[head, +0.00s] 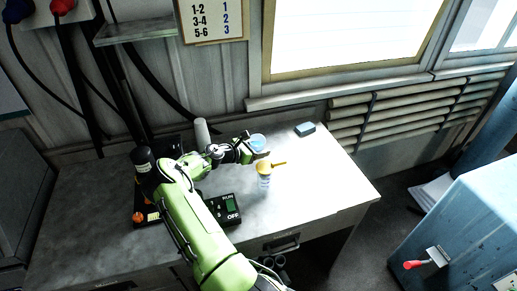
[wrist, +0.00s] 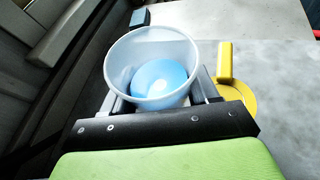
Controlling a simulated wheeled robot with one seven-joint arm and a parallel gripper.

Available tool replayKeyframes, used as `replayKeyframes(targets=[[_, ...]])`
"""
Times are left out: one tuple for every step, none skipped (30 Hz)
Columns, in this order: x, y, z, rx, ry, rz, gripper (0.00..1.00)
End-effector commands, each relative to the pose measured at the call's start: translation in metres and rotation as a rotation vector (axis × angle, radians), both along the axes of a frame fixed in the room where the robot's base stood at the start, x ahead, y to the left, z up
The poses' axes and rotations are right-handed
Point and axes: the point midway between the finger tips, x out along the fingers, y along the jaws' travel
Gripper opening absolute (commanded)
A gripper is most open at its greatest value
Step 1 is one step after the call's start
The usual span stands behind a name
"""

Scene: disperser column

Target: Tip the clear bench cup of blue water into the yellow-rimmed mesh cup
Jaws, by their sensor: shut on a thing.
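My gripper (head: 249,149) is shut on the clear bench cup (head: 258,141) and holds it above the desk. In the wrist view the clear cup (wrist: 122,58) sits between the two fingers, its open mouth facing the camera, with blue water low inside. The cup looks about upright; a slight tilt is hard to tell. The yellow-rimmed mesh cup (head: 265,181) stands on the desk just in front of the held cup in the head view. Its yellow handle points right. In the wrist view the yellow rim (wrist: 241,97) shows right of the gripper, partly hidden by it.
The grey desk (head: 330,185) is clear to the right. A teal block (head: 305,129) lies near its back edge. A pale cylinder (head: 202,132) stands behind my arm. A black box with RUN and OFF markings (head: 224,209) lies left of the mesh cup.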

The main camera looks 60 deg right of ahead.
Motion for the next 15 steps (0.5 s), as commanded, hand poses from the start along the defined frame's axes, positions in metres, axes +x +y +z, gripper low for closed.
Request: replayKeyframes(targets=[[-0.0002,0.0,-0.0026,-0.012,-0.02,-0.001,0.27],[-0.0001,0.0001,-0.0031,-0.019,-0.033,0.0,0.27],[-0.0003,0.0004,-0.0036,-0.029,-0.05,-0.001,0.27],[-0.0002,0.0001,-0.0037,-0.036,-0.059,0.0,0.27],[-0.0001,-0.0001,-0.0038,-0.042,-0.068,0.0,0.27],[-0.0002,-0.0001,-0.0043,-0.05,-0.082,-0.001,0.27],[-0.0002,0.0,-0.0046,-0.056,-0.091,-0.001,0.27],[-0.0002,-0.0001,-0.0051,-0.061,-0.1,0.0,0.27],[-0.0004,0.0,-0.0057,-0.068,-0.113,0.0,0.27],[-0.0003,0.0001,-0.006,-0.074,-0.123,-0.001,0.27],[-0.0001,0.0001,-0.0062,-0.081,-0.132,0.0,0.27],[0.0,0.0,-0.0064,-0.088,-0.145,0.001,0.27],[-0.0002,0.0,-0.0065,-0.093,-0.152,-0.001,0.27],[-0.0002,0.0001,-0.0068,-0.098,-0.16,-0.001,0.27],[-0.0002,0.0,-0.0072,-0.104,-0.169,0.0,0.27]])
